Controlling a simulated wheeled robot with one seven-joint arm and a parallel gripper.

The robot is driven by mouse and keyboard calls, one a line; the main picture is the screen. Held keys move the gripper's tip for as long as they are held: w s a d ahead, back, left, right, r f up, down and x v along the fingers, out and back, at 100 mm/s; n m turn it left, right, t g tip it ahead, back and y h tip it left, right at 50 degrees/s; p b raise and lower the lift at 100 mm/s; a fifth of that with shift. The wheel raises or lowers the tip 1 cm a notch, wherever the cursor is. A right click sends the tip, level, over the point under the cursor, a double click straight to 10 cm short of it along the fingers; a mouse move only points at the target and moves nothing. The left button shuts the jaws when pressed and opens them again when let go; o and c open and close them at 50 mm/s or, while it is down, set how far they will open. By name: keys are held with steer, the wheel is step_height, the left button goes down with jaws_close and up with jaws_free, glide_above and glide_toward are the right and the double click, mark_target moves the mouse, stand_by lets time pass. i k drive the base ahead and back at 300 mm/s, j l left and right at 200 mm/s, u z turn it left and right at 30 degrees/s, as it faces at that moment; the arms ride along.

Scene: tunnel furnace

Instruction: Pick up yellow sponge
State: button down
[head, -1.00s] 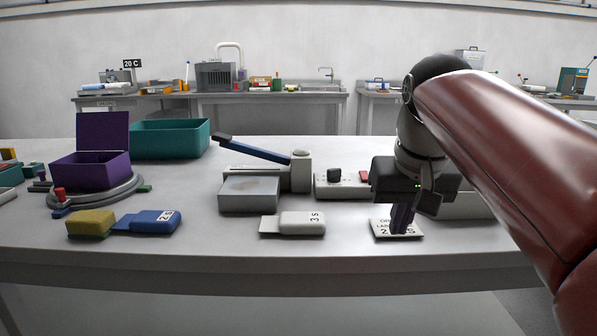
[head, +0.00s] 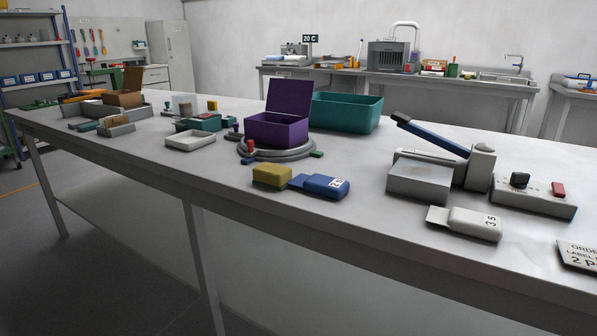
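The yellow sponge (head: 272,175) lies on the table near its front edge, at the centre of the head view. A dark green layer shows along its bottom. A blue block-like tool with a white label (head: 326,186) lies just to its right, its flat blue end very close to the sponge; I cannot tell whether they touch. My gripper is out of the picture.
A purple open box (head: 277,128) stands on a round grey base behind the sponge, with a teal bin (head: 346,112) beyond. A white tray (head: 190,140) is to the left. A grey lever device (head: 419,181) and a white 3 s block (head: 467,222) are right. Bare tabletop lies left of the sponge.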

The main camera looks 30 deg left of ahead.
mark_target(271, 175)
steer(key=u, duration=1.6)
